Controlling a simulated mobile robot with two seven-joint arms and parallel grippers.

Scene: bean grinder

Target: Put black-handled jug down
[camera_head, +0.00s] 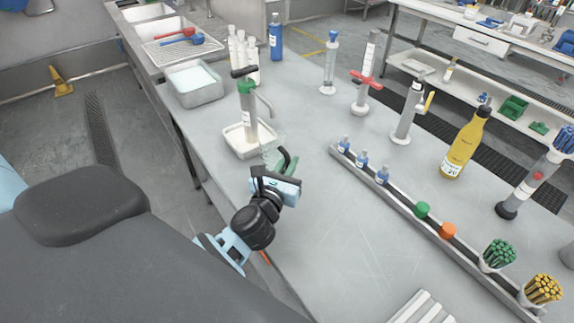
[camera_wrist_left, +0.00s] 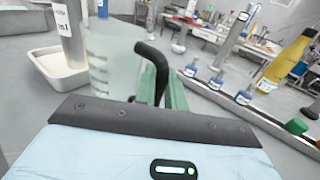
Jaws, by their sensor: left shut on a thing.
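The clear jug (camera_head: 270,152) with its black handle is at the middle left of the head view, in front of the bench dispenser. In the left wrist view the jug's see-through body (camera_wrist_left: 112,62) stands upright, with the black handle (camera_wrist_left: 149,52) on its right. My left gripper (camera_head: 285,168) is shut on the handle; its green fingers (camera_wrist_left: 166,84) show beside it. The gripper's body hides the jug's lower part, so I cannot tell whether it touches the bench. My right gripper is not in view.
A grey dispenser (camera_head: 247,108) stands in a white tray (camera_head: 234,150) just behind the jug. A long metal rail (camera_head: 402,208) with small blue bottles and colored caps runs to the right. A yellow bottle (camera_head: 463,148) stands beyond it. The bench between jug and rail is clear.

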